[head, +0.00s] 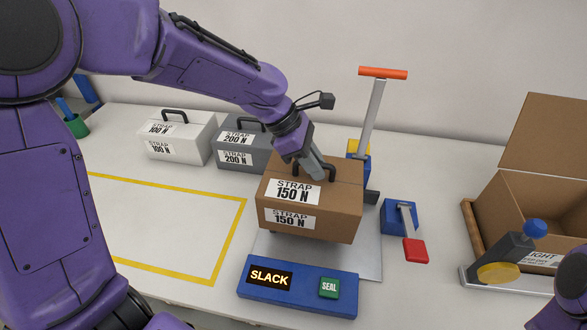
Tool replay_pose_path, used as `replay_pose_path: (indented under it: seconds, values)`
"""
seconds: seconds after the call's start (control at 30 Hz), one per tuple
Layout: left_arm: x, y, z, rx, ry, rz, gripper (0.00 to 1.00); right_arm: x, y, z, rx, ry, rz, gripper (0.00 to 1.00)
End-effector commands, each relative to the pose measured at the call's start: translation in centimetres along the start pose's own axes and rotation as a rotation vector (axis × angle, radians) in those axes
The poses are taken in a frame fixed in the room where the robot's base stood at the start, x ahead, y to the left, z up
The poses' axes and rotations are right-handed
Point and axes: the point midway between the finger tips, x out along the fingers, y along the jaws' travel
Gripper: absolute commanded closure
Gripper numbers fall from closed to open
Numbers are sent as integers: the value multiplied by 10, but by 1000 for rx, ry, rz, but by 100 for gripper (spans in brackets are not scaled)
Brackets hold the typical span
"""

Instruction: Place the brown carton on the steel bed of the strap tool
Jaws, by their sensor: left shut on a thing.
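The brown carton (337,217), labelled STRAP 150 N, has a dark handle on top. My left gripper (318,172) is shut on that handle, coming down from the upper left. The carton is over the steel bed (368,262) of the strap tool and hides much of it. I cannot tell whether its underside touches the bed. The tool's blue front panel (298,287) shows a lit SLACK display (269,279) and a green SEAL button (328,288). A lever with an orange handle (383,73) stands behind the carton. My right gripper is out of view.
A white box (180,145) and a grey box (232,160) stand behind left. A blue block with a red-ended lever (415,250) is right of the bed. An open cardboard box (500,205) and a yellow-and-blue tool (500,272) are farther right. The yellow-outlined area (160,225) is clear.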

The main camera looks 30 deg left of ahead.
Motion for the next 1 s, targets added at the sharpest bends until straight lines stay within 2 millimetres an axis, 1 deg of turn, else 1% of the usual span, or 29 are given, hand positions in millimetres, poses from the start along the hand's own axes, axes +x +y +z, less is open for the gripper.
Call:
replay_pose_path:
  seconds: [0.03, 0.1, 0.2, 0.4, 0.6, 0.7, 0.9, 0.93, 0.97, 1.0]
  values:
    - [8, 4, 3, -2, -1, 0, 100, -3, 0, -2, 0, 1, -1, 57]
    - [20, 8, 4, 0, -2, 1, 100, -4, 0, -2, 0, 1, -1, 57]
    - [35, 13, 5, 0, -2, 2, 100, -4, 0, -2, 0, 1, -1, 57]
    - [52, 19, 6, 2, -3, 2, 100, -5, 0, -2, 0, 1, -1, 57]
    - [74, 19, -8, -1, -4, 4, 100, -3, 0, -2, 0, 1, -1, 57]
    - [77, 19, -10, 2, -4, 5, 100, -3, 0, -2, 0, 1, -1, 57]
    - [77, 19, -10, 2, -4, 5, 100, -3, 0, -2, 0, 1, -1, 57]
    - [78, 18, -12, 1, -1, 2, 78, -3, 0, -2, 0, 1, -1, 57]
    - [78, 18, -12, 1, -1, 2, 68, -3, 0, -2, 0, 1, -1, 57]
    - [78, 18, -12, 1, -1, 2, 56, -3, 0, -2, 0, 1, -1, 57]
